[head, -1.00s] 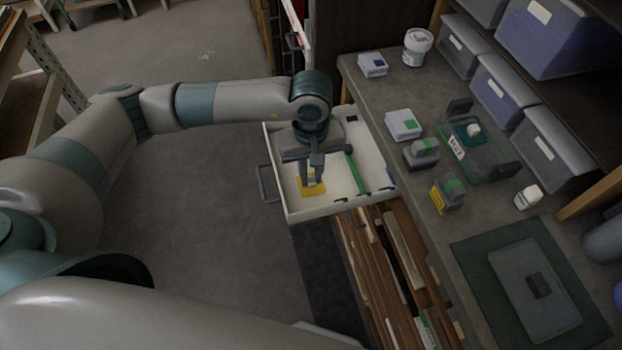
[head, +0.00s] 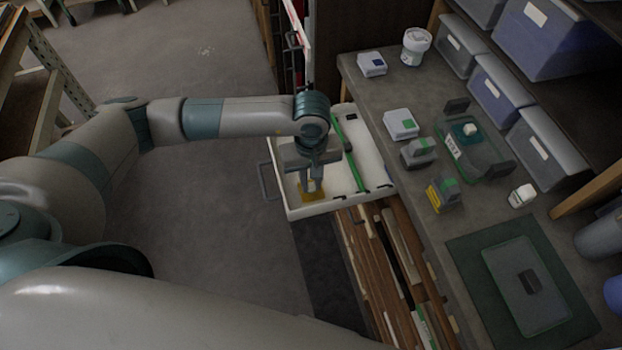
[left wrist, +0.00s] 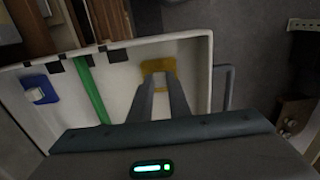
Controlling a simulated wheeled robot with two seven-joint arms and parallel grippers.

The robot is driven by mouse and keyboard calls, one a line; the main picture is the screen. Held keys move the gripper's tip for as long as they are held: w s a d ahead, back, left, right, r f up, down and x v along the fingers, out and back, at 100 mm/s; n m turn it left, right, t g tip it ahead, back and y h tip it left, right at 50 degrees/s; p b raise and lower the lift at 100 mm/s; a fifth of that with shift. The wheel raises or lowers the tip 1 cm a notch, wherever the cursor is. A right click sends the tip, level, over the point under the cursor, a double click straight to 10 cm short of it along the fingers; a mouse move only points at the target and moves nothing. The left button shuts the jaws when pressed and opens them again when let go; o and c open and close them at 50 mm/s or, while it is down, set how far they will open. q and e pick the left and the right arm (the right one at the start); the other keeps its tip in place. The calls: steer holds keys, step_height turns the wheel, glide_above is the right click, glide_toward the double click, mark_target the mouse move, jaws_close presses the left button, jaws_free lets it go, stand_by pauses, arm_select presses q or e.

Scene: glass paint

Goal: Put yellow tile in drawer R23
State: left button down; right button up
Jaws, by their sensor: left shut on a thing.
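The yellow tile (head: 314,196) is at the lower left end of an open white drawer (head: 332,207); it also shows in the left wrist view (left wrist: 158,68). My left gripper (head: 312,184) points down inside the drawer walls and is shut on the tile's edge. In the left wrist view its fingers (left wrist: 160,85) reach to the tile. I cannot tell whether the tile touches the drawer floor. A green divider (head: 350,160) splits the drawer, and the tile is on the handle side of it. No drawer label is readable. My right gripper is out of view.
A blue tile (left wrist: 40,89) lies beyond the divider. The bench (head: 385,95) at right holds several small boxes, a white tub (head: 416,46), a green tray (head: 485,160) and a dark green mat (head: 475,270). Open floor (head: 200,210) lies left of the drawer.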

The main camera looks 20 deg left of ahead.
mark_target(311, 186)
arm_select(q)
steer(key=shift+f, duration=0.2)
steer(key=c, duration=1.7)
jaws_free()
steer(key=shift+r, duration=0.1)
steer(key=shift+o, duration=0.2)
steer(key=shift+r, duration=0.25)
steer(key=shift+w+r+b, duration=0.1)
steer(key=shift+r+b, duration=0.15)
steer(key=shift+b, duration=0.05)
step_height(311, 186, up, 11)
steer(key=b, duration=0.4)
steer(key=shift+r, duration=0.15)
